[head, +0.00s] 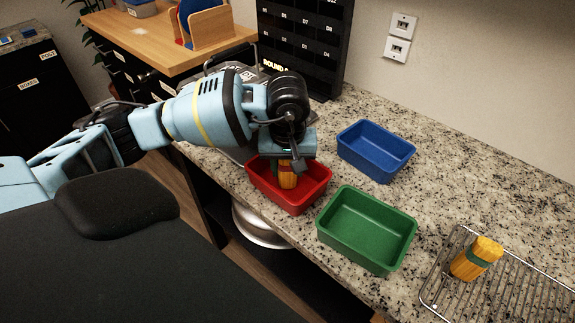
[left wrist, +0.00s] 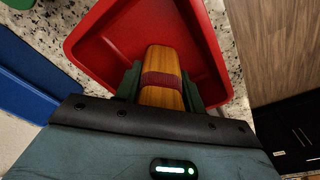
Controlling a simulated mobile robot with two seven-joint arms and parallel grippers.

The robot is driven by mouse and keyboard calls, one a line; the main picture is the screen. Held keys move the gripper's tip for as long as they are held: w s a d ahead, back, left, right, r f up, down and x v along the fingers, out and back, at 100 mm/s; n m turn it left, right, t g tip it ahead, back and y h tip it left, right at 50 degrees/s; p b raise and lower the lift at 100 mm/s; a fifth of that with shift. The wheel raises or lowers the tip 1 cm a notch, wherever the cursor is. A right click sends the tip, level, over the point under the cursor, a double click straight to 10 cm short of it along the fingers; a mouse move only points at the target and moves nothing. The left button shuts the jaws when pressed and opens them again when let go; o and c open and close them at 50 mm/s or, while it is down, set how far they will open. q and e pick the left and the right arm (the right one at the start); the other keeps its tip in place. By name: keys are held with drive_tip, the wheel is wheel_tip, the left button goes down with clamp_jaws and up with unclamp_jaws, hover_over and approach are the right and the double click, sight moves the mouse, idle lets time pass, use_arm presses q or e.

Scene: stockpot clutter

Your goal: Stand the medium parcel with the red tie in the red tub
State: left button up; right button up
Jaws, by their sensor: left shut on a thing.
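The parcel with the red tie (head: 287,179) is a yellow-orange bundle with a dark red band. My left gripper (head: 289,166) is shut on it and holds it upright inside the red tub (head: 308,197). In the left wrist view the parcel (left wrist: 163,62) sits between my fingers, with the red tub (left wrist: 95,47) around it. I cannot tell whether its lower end touches the tub floor. My right gripper is not in view.
An empty green tub (head: 367,228) and an empty blue tub (head: 376,151) stand close by.

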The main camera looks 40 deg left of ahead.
use_arm(q)
drive_tip(key=shift+f, duration=0.1)
drive_tip(key=o, duration=1)
drive_tip(key=shift+o, duration=0.2)
drive_tip(key=r, duration=0.8)
drive_tip(key=s+d+r, duration=0.1)
drive_tip(key=r, duration=0.3)
drive_tip(key=shift+r, duration=0.1)
